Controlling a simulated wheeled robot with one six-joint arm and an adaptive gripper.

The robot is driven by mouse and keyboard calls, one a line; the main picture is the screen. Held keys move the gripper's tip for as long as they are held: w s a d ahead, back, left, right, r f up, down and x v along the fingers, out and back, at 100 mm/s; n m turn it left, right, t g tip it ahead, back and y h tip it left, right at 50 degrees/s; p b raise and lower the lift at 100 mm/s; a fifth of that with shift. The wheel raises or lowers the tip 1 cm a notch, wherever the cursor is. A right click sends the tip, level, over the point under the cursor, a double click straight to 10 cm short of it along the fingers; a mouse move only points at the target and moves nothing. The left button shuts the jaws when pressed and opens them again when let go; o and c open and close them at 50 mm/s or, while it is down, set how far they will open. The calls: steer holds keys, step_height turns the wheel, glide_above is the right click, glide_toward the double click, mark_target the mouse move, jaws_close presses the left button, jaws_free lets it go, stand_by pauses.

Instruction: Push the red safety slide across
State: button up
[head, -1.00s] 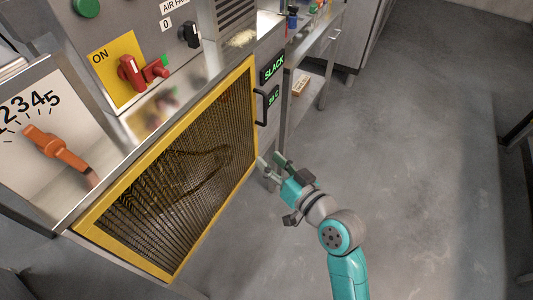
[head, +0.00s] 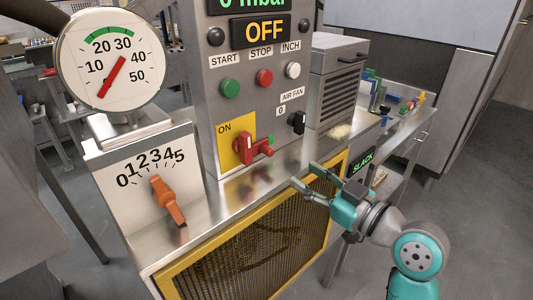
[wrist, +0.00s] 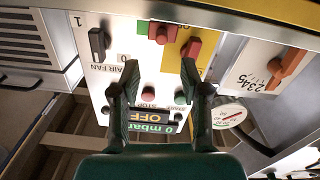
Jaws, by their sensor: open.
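The red safety slide (head: 262,149) sits on the grey panel beside a red rotary switch (head: 243,147) on a yellow ON plate (head: 225,148). A small green patch shows at the slide's right. In the wrist view, which is upside down, the slide (wrist: 161,33) lies beyond my fingertips, with green at its left and the switch (wrist: 193,48) to its right. My gripper (head: 304,175) is open and empty, to the right of the slide and apart from it. It also frames the panel in the wrist view (wrist: 156,68).
An orange lever (head: 168,200) on a numbered scale and a round gauge (head: 112,62) stand left. A black AIR FAN knob (head: 296,122) is right of the slide. A steel ledge (head: 215,215) and yellow-framed mesh guard (head: 255,258) lie below. A vented box (head: 340,85) stands behind.

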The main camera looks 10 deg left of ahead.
mark_target(271, 154)
steer(key=x, duration=1.1)
steer(key=shift+s+a+r, duration=0.1)
steer(key=shift+a+r, duration=0.1)
jaws_close()
